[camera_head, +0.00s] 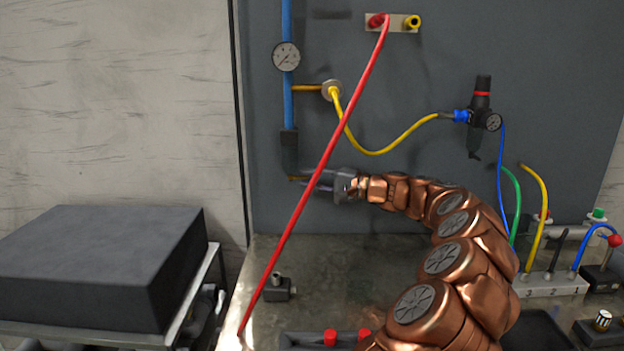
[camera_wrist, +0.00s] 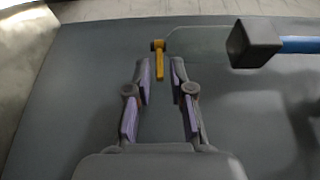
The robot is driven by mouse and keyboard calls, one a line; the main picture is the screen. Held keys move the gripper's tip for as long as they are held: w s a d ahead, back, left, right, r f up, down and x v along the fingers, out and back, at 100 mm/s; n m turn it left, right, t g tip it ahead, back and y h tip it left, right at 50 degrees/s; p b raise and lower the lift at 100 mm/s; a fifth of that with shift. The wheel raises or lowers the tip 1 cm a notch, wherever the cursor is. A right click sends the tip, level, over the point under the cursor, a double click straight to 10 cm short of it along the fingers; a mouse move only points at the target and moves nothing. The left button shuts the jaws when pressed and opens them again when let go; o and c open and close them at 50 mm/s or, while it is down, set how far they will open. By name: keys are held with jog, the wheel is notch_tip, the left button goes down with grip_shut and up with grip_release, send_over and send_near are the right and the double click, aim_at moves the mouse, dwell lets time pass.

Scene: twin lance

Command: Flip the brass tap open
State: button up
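The brass tap (camera_wrist: 159,60) shows in the wrist view as a yellow lever on a short stub, with its lever pointing toward my gripper. In the head view a small part of the tap (camera_head: 295,179) shows below the grey block at the lower end of the blue pipe. My gripper (camera_wrist: 160,78) is open, with one finger on each side of the lever's near end and a visible gap on both sides. The head view also shows my gripper (camera_head: 312,184) beside the tap, partly behind a red hose. Contact cannot be told.
The red hose (camera_head: 330,148) runs diagonally across the panel in front of my gripper. The blue pipe (camera_head: 288,100) carries a gauge (camera_head: 286,56). A yellow hose (camera_head: 375,152) hangs above my wrist. A small black fitting (camera_head: 278,290) stands on the bench below.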

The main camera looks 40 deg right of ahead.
jog(key=shift+o, duration=0.6)
jog(key=v, duration=1.2)
